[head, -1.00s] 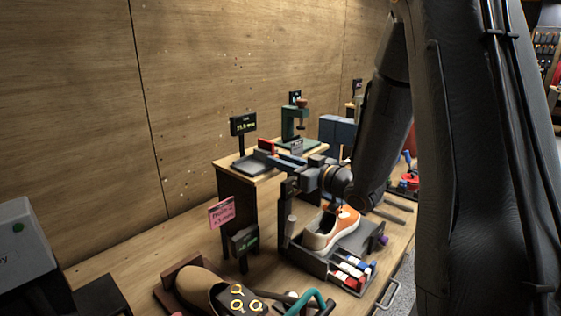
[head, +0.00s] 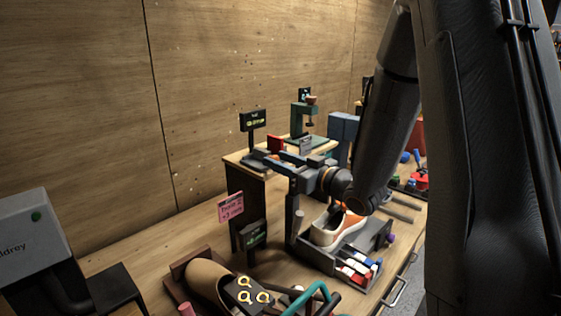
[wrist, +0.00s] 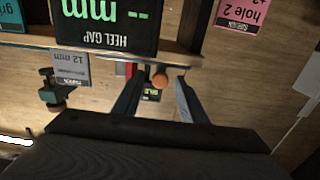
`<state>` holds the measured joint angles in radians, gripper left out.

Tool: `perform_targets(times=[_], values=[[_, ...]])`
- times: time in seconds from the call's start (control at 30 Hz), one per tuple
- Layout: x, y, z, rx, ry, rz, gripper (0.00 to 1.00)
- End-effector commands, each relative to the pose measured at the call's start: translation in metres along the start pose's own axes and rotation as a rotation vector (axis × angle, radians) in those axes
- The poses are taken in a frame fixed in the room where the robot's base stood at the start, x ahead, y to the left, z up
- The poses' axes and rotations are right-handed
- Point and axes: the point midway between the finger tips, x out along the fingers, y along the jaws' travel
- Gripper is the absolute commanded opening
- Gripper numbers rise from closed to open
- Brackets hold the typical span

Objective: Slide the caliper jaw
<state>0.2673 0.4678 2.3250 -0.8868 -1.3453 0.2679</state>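My gripper (head: 284,160) reaches left from the arm, above the sneaker tray and at the edge of a small raised bench. In the wrist view, which is upside down, the gripper (wrist: 157,84) is open. A round orange-brown knob (wrist: 160,79) shows between its fingertips, with no clear contact. I cannot tell whether this knob belongs to the caliper jaw. A dark heel gap display (wrist: 105,20) shows dashes and mm close by. The caliper itself is not clearly made out.
An orange and white sneaker (head: 336,228) sits in a grey tray below the gripper. The raised bench (head: 246,178) carries a green press (head: 300,122) and a display (head: 253,120). A pink sign (head: 231,208) stands in front. A brown shoe form (head: 207,279) lies nearer.

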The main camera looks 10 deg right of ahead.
Motion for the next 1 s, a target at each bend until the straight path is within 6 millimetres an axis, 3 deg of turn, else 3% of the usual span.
perform_targets(times=[0.27,0.7,1.0], values=[[-0.007,0.001,0.000,0.000,0.001,0.002,0.38],[-0.071,0.001,0.001,0.000,0.000,0.003,0.38],[-0.079,0.000,0.000,0.001,0.000,0.001,0.38]])
